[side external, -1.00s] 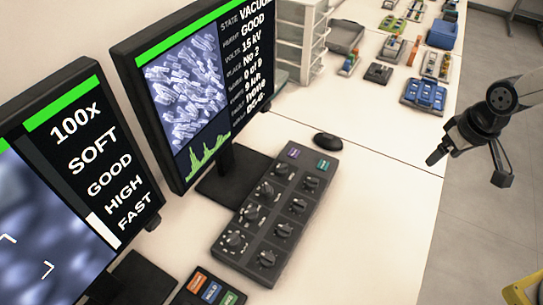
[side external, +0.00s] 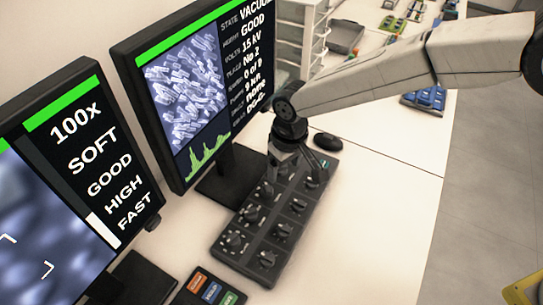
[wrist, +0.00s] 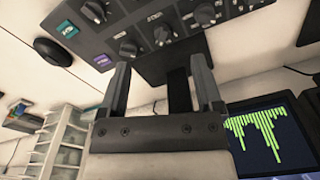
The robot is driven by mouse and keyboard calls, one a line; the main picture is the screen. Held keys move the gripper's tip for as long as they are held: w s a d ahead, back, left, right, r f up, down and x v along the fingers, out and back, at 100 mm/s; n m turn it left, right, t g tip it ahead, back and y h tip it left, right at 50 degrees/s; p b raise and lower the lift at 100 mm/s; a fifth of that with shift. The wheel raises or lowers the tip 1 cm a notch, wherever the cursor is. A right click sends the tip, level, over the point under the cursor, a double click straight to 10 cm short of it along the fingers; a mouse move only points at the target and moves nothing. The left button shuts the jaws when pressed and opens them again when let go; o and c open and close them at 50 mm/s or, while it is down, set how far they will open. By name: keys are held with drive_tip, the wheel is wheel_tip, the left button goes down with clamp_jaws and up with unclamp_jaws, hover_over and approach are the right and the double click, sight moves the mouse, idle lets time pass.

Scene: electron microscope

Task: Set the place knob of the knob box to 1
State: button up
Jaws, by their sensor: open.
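The dark knob box (side external: 222,252) lies on the table with two rows of black knobs; it also shows at the top of the wrist view (wrist: 180,40). Its labels are too small to read, so I cannot tell which knob is the place knob. My gripper (side external: 296,178) is over the far end of the box, fingers pointing down, hiding some knobs there. In the wrist view my gripper (wrist: 160,62) is open and empty, with a knob (wrist: 163,36) just beyond the gap between its fingertips. The monitor (side external: 185,95) reads "PLACE No 2".
A teal button (wrist: 67,28) and a purple button (wrist: 103,62) sit at the box's end. A black mouse (side external: 328,141) lies beyond it. A second monitor (side external: 75,190) and a small button pad (side external: 207,290) stand at the left front. The table right of the box is clear.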

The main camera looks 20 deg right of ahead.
drive_tip(key=n, duration=0.2)
hover_over(232, 237)
drive_tip(key=shift+g, duration=0.3)
wheel_tip(232, 237, down, 6)
drive_tip(key=shift+f, duration=0.1)
drive_tip(key=shift+f, duration=0.1)
drive_tip(key=shift+f, duration=3.75)
clamp_jaws()
